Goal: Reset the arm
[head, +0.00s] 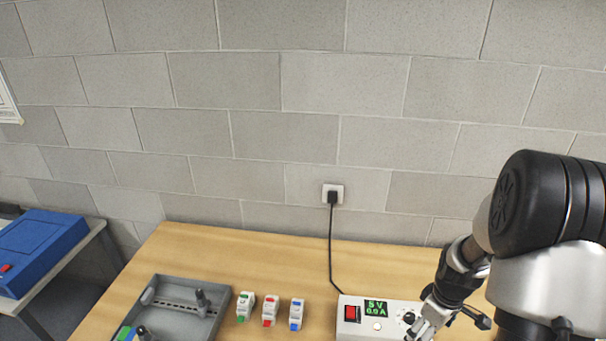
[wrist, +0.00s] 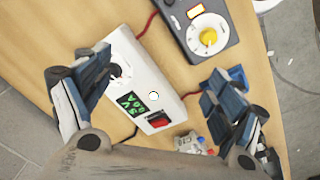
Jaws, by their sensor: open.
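My gripper (head: 424,322) is at the lower right of the head view, over the right end of a white power supply (head: 364,328), by its dial. In the wrist view my gripper (wrist: 155,95) is open, its two blue-grey fingers wide apart with nothing held between them. The power supply also shows there (wrist: 147,75), between and below the fingers, with its green display and red switch. I cannot tell whether a finger touches it. The lower part of the gripper is cut off in the head view.
A dark meter with a yellow knob (wrist: 208,38) lies beside the power supply. Three small modules, green (head: 245,307), red (head: 270,310) and blue (head: 296,314), stand left of it. A grey tray (head: 160,285) is farther left. A black cord runs to the wall socket (head: 333,194).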

